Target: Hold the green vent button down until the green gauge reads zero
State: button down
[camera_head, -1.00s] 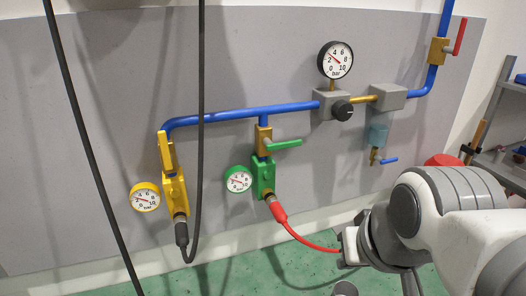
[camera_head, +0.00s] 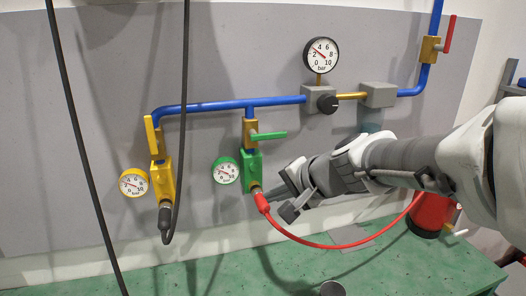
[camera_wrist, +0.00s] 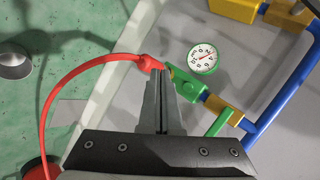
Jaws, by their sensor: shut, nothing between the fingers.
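The green gauge (camera_head: 226,171) is at the left of the green valve block (camera_head: 252,172) on the wall panel. Its small needle points to the upper left, apparently above zero. The gauge also shows in the wrist view (camera_wrist: 202,58). My gripper (camera_head: 270,194) is at the lower right of the green block, close to the red hose's fitting. In the wrist view my shut, empty fingers (camera_wrist: 158,78) end beside the green block (camera_wrist: 184,83). I cannot tell whether they touch it. The green vent button cannot be clearly made out.
A red hose (camera_head: 335,246) loops below my arm from the green block. The green handle (camera_head: 268,135) sits above my gripper. The yellow block (camera_head: 166,178), yellow gauge (camera_head: 134,182) and black hanging cables are to the left. A red container (camera_head: 430,213) stands at the right.

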aim_at(254, 167)
jog(key=shift+w, duration=0.2)
jog(key=w, duration=0.2)
jog(key=w+a+p, duration=0.1)
jog(key=w, duration=0.1)
jog(key=w+a+p, duration=0.1)
jog(key=w, duration=0.2)
jog(key=shift+w+a, duration=0.25)
jog(key=shift+w, duration=0.3)
jog(key=shift+w, duration=0.15)
dwell(1.7)
jog(key=shift+w+a, duration=0.1)
jog(key=shift+w, duration=0.15)
jog(key=shift+w+a, duration=0.1)
jog(key=shift+w, duration=0.3)
dwell(1.7)
jog(key=shift+s, duration=0.15)
dwell(0.4)
jog(key=shift+s+d+b, duration=0.25)
jog(key=shift+s+b, duration=0.15)
jog(key=shift+s, duration=0.25)
